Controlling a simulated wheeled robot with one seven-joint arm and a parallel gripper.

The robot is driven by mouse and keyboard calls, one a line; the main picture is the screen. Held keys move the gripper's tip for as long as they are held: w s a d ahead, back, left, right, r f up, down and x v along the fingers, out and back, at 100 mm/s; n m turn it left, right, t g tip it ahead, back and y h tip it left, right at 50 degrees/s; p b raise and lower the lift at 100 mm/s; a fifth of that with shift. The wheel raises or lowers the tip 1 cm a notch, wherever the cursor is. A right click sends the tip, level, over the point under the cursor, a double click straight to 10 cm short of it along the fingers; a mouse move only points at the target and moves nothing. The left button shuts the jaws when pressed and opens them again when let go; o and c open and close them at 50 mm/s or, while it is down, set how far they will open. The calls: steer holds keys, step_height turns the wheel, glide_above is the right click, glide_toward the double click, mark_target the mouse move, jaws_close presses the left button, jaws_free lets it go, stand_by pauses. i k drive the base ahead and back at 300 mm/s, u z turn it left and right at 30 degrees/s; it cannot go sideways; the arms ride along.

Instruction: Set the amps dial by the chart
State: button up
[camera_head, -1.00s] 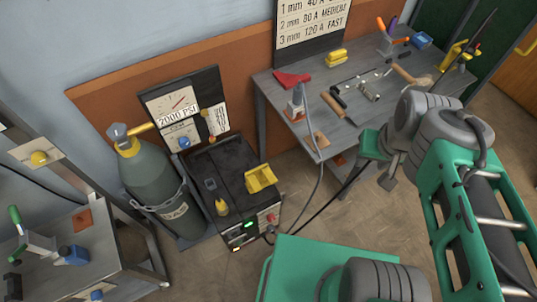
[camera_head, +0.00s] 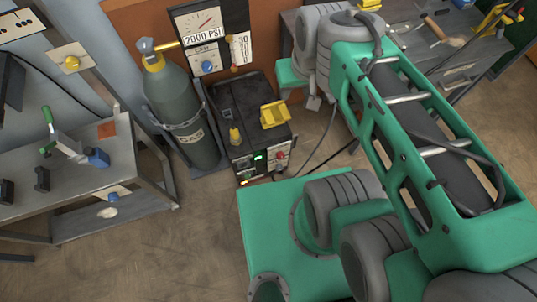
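The dark welding machine (camera_head: 236,102) stands on the floor left of my arm. Its front panel carries a lit green display (camera_head: 259,156), a red knob (camera_head: 281,155) and white labels too small to read. I cannot tell which control is the amps dial, nor its setting. The amps chart is out of the current view; it hung above the back workbench in the earlier view. The end of my arm, with my gripper (camera_head: 313,103), hangs right of the machine, apart from it. Its fingers are too small and partly hidden to tell open or shut.
A grey gas cylinder (camera_head: 181,110) stands left of the machine, beside a gauge panel (camera_head: 209,40). A yellow object (camera_head: 274,114) lies on the machine's top. A left workbench (camera_head: 130,165) holds a green-handled clamp (camera_head: 62,140). The floor at lower left is clear.

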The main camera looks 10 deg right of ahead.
mark_target(280, 156)
steer(key=u, duration=0.85)
steer(key=k, duration=0.8)
steer(key=z, duration=0.55)
steer(key=i, duration=0.5)
steer(key=u, duration=0.45)
steer(key=k, duration=1.2)
steer(key=u, duration=0.95)
steer(key=i, duration=0.45)
steer(key=z, duration=0.3)
